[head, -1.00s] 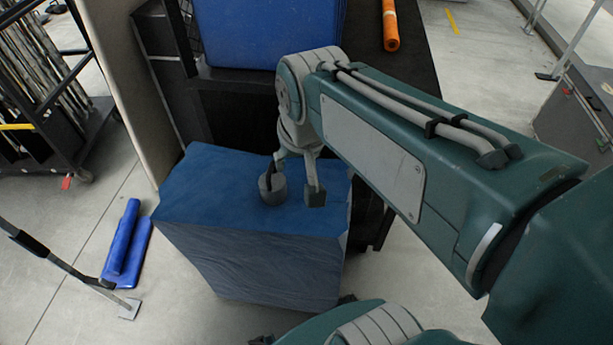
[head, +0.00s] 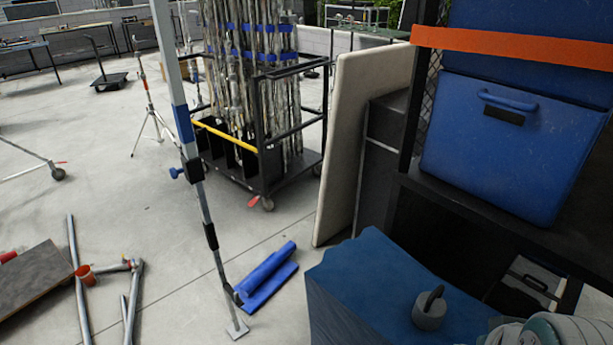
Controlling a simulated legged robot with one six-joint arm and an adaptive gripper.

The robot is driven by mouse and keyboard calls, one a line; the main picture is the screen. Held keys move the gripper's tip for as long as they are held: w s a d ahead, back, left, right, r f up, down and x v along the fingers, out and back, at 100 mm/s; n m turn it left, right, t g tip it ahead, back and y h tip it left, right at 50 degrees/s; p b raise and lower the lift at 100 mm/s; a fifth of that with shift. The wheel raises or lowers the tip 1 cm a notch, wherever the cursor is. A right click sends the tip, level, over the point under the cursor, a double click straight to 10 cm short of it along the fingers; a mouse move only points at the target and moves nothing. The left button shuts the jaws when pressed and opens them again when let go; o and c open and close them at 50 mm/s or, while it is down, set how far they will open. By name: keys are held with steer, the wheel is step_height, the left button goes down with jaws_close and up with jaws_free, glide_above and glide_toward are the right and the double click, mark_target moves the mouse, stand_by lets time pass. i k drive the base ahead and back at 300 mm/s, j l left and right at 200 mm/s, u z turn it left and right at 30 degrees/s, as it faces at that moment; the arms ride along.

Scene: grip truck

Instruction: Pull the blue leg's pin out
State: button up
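A slim metal leg with a blue band (head: 183,122) stands left of centre in the head view, leaning slightly, with its flat foot on the floor. A black collar (head: 193,170) sits partway up it. A small blue knob (head: 176,173), which looks like the pin, sticks out on the collar's left side and appears seated in it. The leg's top is cut off by the frame. Part of my arm shows at the lower right corner, well away from the leg. My gripper's fingers are out of view.
A blue-covered box (head: 360,275) carries a grey weight (head: 429,311) with a dark handle. A pole cart (head: 262,170) stands behind. Metal tubes (head: 76,270) lie at left. Floor between is open.

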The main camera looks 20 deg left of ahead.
mark_target(174, 172)
steer(key=k+j+u, duration=0.25)
steer(key=j+u, duration=0.15)
steer(key=u, duration=0.2)
steer(key=j+u, duration=0.15)
steer(key=u, duration=0.25)
steer(key=j+u, duration=0.15)
steer(key=u, duration=0.2)
steer(key=i+j+z, duration=0.7)
steer(key=i+j, duration=0.8)
